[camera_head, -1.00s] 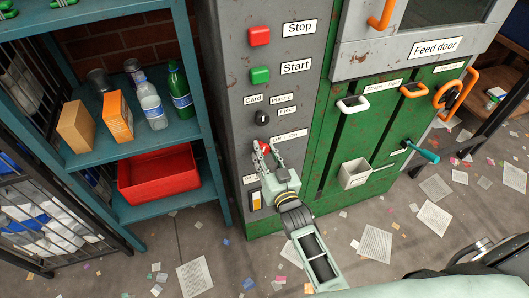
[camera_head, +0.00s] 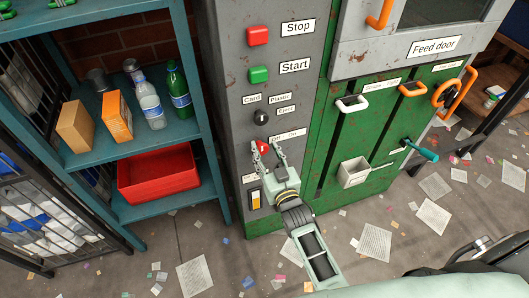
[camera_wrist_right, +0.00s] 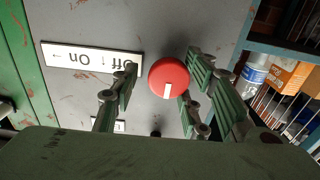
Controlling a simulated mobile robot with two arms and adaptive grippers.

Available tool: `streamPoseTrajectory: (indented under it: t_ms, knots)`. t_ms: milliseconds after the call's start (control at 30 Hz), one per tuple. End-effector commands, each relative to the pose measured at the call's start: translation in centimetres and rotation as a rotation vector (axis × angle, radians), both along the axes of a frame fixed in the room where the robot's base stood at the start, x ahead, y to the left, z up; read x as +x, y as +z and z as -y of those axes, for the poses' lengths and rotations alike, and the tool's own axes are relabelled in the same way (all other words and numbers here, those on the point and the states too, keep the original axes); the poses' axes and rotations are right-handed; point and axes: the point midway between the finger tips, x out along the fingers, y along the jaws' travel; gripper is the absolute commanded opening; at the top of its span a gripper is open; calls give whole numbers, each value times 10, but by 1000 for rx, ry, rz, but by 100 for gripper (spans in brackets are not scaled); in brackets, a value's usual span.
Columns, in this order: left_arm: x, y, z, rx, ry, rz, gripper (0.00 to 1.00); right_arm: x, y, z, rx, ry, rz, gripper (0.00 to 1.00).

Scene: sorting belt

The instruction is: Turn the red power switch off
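The red power switch (camera_head: 264,148) is a round knob on the grey panel, partly behind my right gripper in the head view. In the wrist view the red knob (camera_wrist_right: 169,77) shows whole, with its white mark pointing straight down. The Off/On label (camera_wrist_right: 90,60) beside it appears upside down there, so the mark points up as the label reads. My right gripper (camera_head: 268,147) is open, its fingers (camera_wrist_right: 165,88) on either side of the knob with gaps visible. The knob appears ungripped. My left gripper is not in view.
A yellow rocker (camera_head: 255,199) sits below. A teal shelf (camera_head: 160,207) with bottles and a red bin (camera_head: 158,185) stands left. Papers litter the floor.

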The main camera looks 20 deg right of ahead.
Motion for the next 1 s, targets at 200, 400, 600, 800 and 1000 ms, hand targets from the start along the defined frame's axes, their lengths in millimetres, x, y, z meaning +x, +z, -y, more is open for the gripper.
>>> streamPoseTrajectory:
  t_ms: [200,400,600,800,1000]
  knots:
    - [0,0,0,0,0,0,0,-2,-5,0,1,0,-10,43]
    - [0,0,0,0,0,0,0,-1,-4,-1,2,1,-8,43]
    - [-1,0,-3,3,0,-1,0,-4,-3,-2,2,2,-6,43]
    - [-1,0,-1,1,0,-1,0,-33,-3,0,2,2,-7,43]
    - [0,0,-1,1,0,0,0,-77,-2,1,2,1,-6,43]
